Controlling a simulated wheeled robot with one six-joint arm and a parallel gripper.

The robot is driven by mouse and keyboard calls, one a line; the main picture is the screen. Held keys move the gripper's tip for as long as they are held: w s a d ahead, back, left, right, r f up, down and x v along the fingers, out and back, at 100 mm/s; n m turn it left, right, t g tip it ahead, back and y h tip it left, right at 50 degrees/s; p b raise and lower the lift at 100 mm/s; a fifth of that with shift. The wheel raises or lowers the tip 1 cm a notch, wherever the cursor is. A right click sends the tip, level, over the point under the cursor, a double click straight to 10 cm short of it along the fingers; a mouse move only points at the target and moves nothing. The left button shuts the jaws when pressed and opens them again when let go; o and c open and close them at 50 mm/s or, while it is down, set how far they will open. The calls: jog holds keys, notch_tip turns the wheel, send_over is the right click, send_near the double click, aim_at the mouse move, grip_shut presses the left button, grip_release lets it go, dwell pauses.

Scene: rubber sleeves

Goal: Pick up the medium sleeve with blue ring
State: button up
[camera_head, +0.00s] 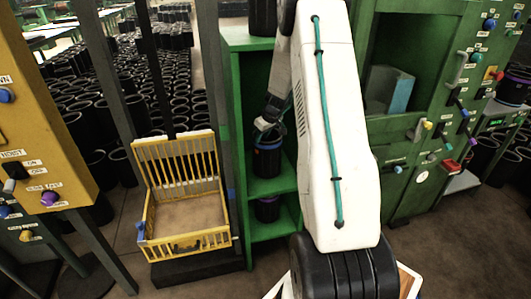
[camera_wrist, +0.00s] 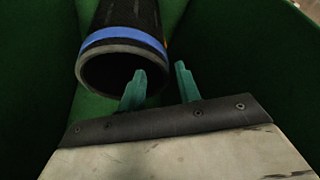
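A black sleeve with a blue ring (camera_wrist: 124,38) is in the upper part of the wrist view, its open rim facing the camera. In the head view a sleeve with a blue band (camera_head: 267,158) stands on the middle shelf of the green rack, partly hidden by my arm. The left finger overlaps the lower right of the sleeve's opening in the picture; the right finger is right of the sleeve. I cannot tell whether either touches it. In the head view the fingers are not clear.
The green rack (camera_head: 238,150) has walls close around the gripper. A sleeve with a purple ring (camera_head: 267,209) stands on the shelf below, and another black sleeve (camera_head: 263,17) is on top. A yellow basket (camera_head: 187,243) stands left of the rack; a green control cabinet (camera_head: 420,190) is right.

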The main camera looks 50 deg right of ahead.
aim_at(254, 152)
jog(key=x, duration=0.6)
jog(key=shift+w+a+f, duration=0.15)
jog(key=shift+w+a, duration=0.05)
jog(key=shift+a, duration=0.1)
grip_shut()
dwell(1.1)
